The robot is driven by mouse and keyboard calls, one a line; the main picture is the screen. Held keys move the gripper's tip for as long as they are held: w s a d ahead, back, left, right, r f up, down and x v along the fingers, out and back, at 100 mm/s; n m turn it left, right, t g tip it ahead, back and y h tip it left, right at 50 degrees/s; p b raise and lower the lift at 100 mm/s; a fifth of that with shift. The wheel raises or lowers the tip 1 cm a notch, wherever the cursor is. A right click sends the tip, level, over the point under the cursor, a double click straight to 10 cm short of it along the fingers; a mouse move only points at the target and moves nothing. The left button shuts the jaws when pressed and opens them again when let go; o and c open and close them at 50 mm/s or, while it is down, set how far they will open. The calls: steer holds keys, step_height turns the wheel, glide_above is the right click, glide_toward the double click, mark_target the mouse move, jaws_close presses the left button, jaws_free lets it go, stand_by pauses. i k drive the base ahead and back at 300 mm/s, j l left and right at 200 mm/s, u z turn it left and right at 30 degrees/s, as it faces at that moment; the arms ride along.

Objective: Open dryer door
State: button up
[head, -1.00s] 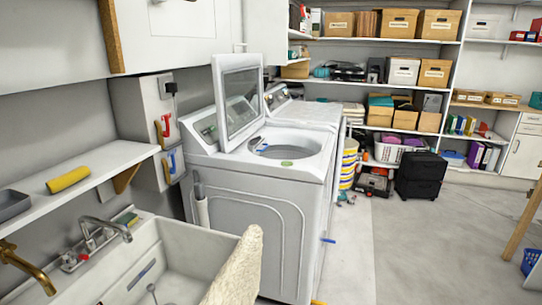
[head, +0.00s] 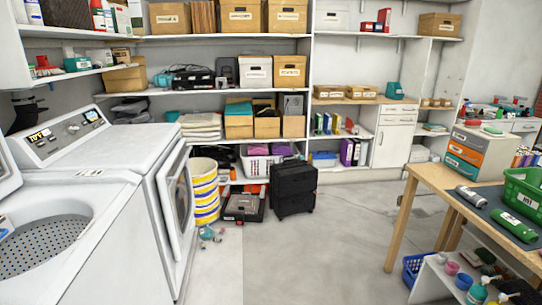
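The white dryer (head: 120,150) stands at the left in the head view, with a control panel on its back edge. Its front door (head: 179,197), with a dark window, faces right and is seen at a steep angle; it looks closed. In front of it, nearer me, is the top-loading washer (head: 50,240) with its lid up and its perforated drum showing. My gripper is not in view.
A striped bucket (head: 205,190) and a black suitcase (head: 293,188) stand past the dryer. A wooden table (head: 425,180) with a green basket (head: 524,190) is at the right. A low white shelf with bottles is below it. The grey floor (head: 310,260) between is clear.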

mark_target(175, 185)
steer(key=i+l+u, duration=0.2)
steer(key=i+u, duration=0.25)
steer(key=i, duration=0.35)
steer(key=i+l+u, duration=0.45)
steer(key=i, duration=0.3)
steer(key=i+l+u, duration=0.45)
steer(key=i+l, duration=0.2)
steer(key=l, duration=0.15)
steer(key=i+z, duration=0.35)
steer(key=i, duration=0.5)
steer(key=l, duration=0.1)
